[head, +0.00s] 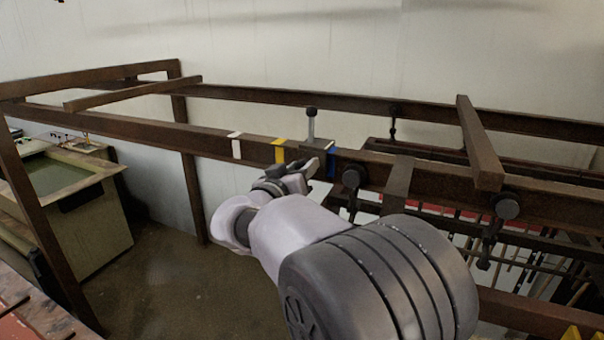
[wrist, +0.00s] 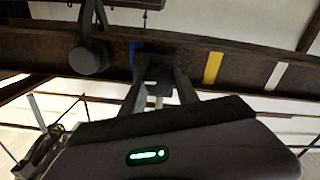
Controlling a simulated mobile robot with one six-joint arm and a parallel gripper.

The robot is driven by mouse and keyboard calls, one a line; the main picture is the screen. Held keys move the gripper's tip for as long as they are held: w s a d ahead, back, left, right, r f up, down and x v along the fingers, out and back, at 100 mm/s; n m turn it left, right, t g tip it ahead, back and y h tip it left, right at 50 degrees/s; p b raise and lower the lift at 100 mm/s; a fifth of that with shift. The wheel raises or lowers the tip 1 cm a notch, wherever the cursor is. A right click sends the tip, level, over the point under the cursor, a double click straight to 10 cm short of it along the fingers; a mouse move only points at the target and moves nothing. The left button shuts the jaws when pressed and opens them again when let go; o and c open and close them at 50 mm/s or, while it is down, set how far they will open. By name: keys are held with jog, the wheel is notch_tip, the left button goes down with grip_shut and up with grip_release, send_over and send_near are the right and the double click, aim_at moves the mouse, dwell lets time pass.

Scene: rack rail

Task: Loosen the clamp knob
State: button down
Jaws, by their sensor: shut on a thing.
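The clamp (head: 288,147) sits on the near brown rail between the yellow and blue marks, with a grey post (head: 311,126) standing up from it. My gripper (head: 318,168) reaches the rail's front face at the clamp. In the wrist view my gripper (wrist: 160,86) has its two fingers on either side of the dark clamp knob (wrist: 158,73) and is shut on it. The knob is mostly hidden by my arm and fingers in the head view.
The rail carries white (head: 236,148), yellow (head: 279,151) and blue (head: 331,163) marks. A round black knob (head: 353,176) hangs close to the right of my gripper. A crossbar (head: 480,145) lies further right. A tank (head: 65,195) stands left; the floor between is open.

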jog(key=n+b, duration=0.1)
jog(key=b, duration=0.1)
jog(key=n+b, duration=0.1)
jog(key=b, duration=0.1)
jog(key=shift+f, duration=0.35)
jog(key=n+b, duration=0.3)
jog(key=b, duration=0.1)
jog(key=shift+a+r+n, duration=0.1)
jog(key=shift+n, duration=0.3)
jog(key=n+b, duration=0.2)
jog(key=n, duration=0.1)
jog(key=shift+n, duration=0.3)
jog(key=n+b, duration=0.1)
jog(key=n, duration=0.3)
jog(key=shift+n, duration=0.3)
jog(key=n, duration=0.3)
jog(key=shift+n, duration=0.3)
jog(key=n+p, duration=0.1)
jog(key=n, duration=0.2)
jog(key=shift+n, duration=0.4)
jog(key=n+p, duration=0.3)
jog(key=n, duration=0.3)
jog(key=shift+n, duration=0.4)
